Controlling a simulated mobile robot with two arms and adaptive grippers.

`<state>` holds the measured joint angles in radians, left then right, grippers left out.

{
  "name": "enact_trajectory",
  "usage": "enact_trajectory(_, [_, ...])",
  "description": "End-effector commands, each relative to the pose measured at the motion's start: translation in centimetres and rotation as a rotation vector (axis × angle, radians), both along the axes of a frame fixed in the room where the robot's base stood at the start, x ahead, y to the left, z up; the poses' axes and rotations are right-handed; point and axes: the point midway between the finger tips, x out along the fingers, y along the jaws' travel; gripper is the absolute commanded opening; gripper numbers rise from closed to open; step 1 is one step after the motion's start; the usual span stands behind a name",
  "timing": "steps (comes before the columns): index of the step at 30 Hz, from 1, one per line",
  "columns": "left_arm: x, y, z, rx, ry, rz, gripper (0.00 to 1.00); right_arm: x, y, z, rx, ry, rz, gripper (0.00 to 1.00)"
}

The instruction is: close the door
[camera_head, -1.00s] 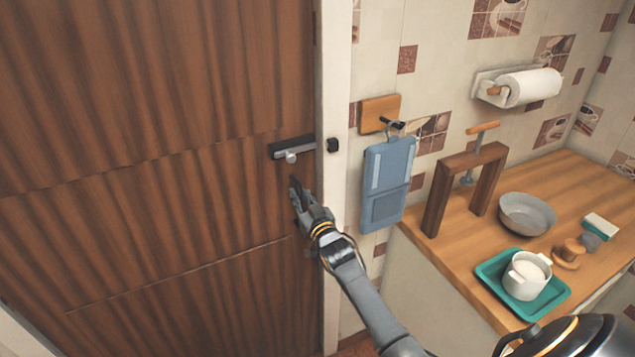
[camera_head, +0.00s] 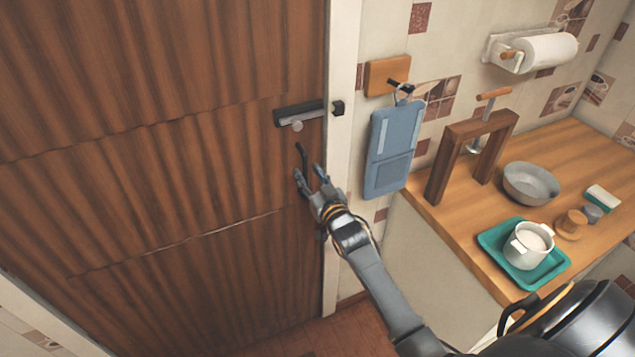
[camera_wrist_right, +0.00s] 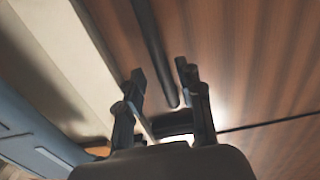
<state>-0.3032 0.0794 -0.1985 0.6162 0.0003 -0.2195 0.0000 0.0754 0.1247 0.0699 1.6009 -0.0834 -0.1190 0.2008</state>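The brown wooden door (camera_head: 150,150) fills the left of the head view. Its free edge lies close along the pale door frame (camera_head: 342,70). A dark latch with a silver knob (camera_head: 298,113) on the door reaches the black catch (camera_head: 338,108) on the frame. My right gripper (camera_head: 310,176) is in front of the door, below the latch, with its fingers apart. In the right wrist view, a dark bar (camera_wrist_right: 155,50) on the door ends between the spread fingertips (camera_wrist_right: 163,78); whether they touch it I cannot tell. My left gripper is not in view.
A blue hanging holder (camera_head: 392,150) is on the wall right of the frame. The wooden counter (camera_head: 460,240) holds a wooden stand (camera_head: 440,170), a grey bowl (camera_head: 531,183) and a white pot (camera_head: 528,245) on a green tray (camera_head: 497,257). Brown floor (camera_head: 320,335) shows below.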

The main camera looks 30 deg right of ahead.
Motion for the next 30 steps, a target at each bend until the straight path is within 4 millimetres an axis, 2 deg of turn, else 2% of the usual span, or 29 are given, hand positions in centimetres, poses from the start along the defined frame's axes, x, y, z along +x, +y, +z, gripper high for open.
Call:
enact_trajectory(5, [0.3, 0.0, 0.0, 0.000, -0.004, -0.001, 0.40, -2.4, 0.1, -0.1, 0.000, 0.003, -0.002, 0.37])
enact_trajectory(12, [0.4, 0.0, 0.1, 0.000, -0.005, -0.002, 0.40, -7.8, 0.3, -0.1, 0.001, 0.004, -0.006, 0.37])
enact_trajectory(18, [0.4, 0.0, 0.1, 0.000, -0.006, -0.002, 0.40, -11.3, 0.4, -0.1, 0.000, 0.003, -0.009, 0.37])
enact_trajectory(23, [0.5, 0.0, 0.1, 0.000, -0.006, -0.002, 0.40, -12.6, 0.4, 0.0, 0.001, 0.002, -0.010, 0.37])
enact_trajectory(30, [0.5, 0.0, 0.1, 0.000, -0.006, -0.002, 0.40, -12.8, 0.5, 0.0, 0.001, 0.001, -0.010, 0.37])
